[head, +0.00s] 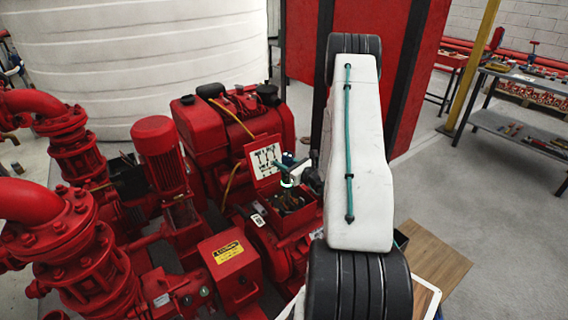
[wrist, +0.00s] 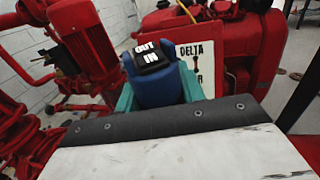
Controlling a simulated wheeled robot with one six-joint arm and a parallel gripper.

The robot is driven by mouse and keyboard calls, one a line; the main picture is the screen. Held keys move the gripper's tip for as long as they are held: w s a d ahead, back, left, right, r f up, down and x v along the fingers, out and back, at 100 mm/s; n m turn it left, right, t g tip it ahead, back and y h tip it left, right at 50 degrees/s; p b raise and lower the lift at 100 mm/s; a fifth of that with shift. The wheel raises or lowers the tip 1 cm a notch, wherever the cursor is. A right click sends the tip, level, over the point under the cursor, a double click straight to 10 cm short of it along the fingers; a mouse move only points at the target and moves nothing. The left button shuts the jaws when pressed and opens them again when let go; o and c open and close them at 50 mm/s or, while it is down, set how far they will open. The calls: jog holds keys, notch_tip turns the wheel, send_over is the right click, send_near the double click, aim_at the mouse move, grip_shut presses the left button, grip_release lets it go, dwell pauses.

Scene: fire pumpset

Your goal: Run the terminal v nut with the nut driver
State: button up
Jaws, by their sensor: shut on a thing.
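My gripper (wrist: 158,95) has its teal fingers shut on a blue tool (wrist: 163,85), which looks like the nut driver. The tool's end carries a black cap lettered OUT and IN, facing the wrist camera. In the head view, my gripper (head: 288,172) is over the open red terminal box (head: 312,215) on the pump motor. The box's raised lid (head: 265,158) has a white wiring diagram inside; in the wrist view part of it reads DELTA. Terminals inside the box are small and partly covered, and I cannot make out the v nut or whether the driver touches it.
Red pipes and flanges (head: 65,235) fill the left. A red engine (head: 232,125) stands behind the box, and a red cover with a yellow label (head: 230,262) is in front. A wooden board (head: 435,255) lies at right. Open floor and a workbench (head: 520,125) are farther right.

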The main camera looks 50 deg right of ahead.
jog(key=shift+f, duration=0.8)
dwell(2.7)
jog(key=shift+r, duration=3.05)
